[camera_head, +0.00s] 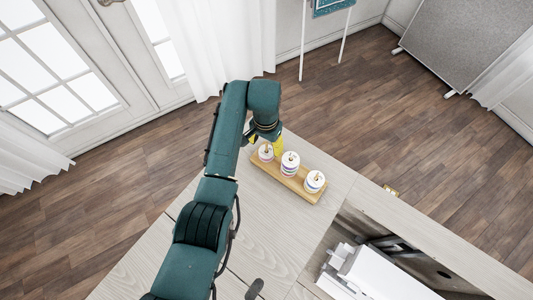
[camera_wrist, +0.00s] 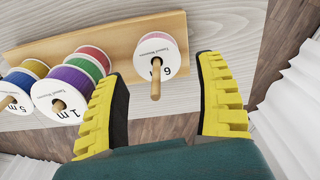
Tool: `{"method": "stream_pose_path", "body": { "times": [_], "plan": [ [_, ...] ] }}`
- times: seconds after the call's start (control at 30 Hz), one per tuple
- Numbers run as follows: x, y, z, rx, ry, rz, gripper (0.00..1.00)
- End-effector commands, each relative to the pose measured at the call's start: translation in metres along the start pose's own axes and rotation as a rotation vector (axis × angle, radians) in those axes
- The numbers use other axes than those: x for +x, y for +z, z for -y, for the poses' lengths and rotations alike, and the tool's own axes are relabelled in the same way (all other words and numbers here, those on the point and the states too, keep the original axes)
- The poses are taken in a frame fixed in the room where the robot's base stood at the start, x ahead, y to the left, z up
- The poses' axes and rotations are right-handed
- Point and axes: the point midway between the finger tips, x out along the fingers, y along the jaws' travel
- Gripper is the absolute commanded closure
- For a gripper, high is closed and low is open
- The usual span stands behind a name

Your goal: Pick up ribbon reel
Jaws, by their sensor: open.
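A wooden stand (camera_head: 301,190) on the cabinet top holds three pegs with white-topped ribbon reels. The reel at its left end (camera_head: 266,154) is closest to my gripper (camera_head: 277,146). The middle stack (camera_head: 290,165) looks tallest, and another reel stack (camera_head: 314,182) is at the right end. In the wrist view, a white reel marked "6 m" (camera_wrist: 168,56) sits on its peg, ahead of and between the open yellow fingers of my gripper (camera_wrist: 165,80). My gripper holds nothing. Stacks marked "1 m" (camera_wrist: 65,103) and "5 m" (camera_wrist: 14,98) show coloured ribbon at the left.
An open well in the cabinet holds a white sewing machine (camera_head: 385,275) at lower right. A small yellowish item (camera_head: 391,191) is at the cabinet's far edge. A dark object (camera_head: 254,289) lies near the bottom. The pale tabletop (camera_head: 275,215) before the stand is clear.

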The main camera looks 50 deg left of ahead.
Motion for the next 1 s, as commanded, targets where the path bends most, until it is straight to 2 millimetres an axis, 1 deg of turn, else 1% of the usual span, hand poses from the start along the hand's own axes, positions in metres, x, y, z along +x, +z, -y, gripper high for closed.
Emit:
{"method": "stream_pose_path", "body": {
  "times": [0.2,0.3,0.53,0.67,0.7,0.77,1.0],
  "plan": [
    [0.037,0.003,-0.004,0.001,0.001,0.002,0.29],
    [0.05,0.003,-0.004,0.0,0.0,0.0,0.29],
    [0.05,0.003,-0.003,0.0,0.0,-0.001,0.29],
    [0.05,0.003,-0.003,0.0,0.0,-0.001,0.54],
    [0.05,0.003,-0.003,0.0,0.0,-0.001,0.61],
    [0.05,0.003,-0.003,0.0,0.0,0.0,0.73],
    [0.05,0.003,-0.003,0.0,0.0,0.0,0.73]
  ]
}}
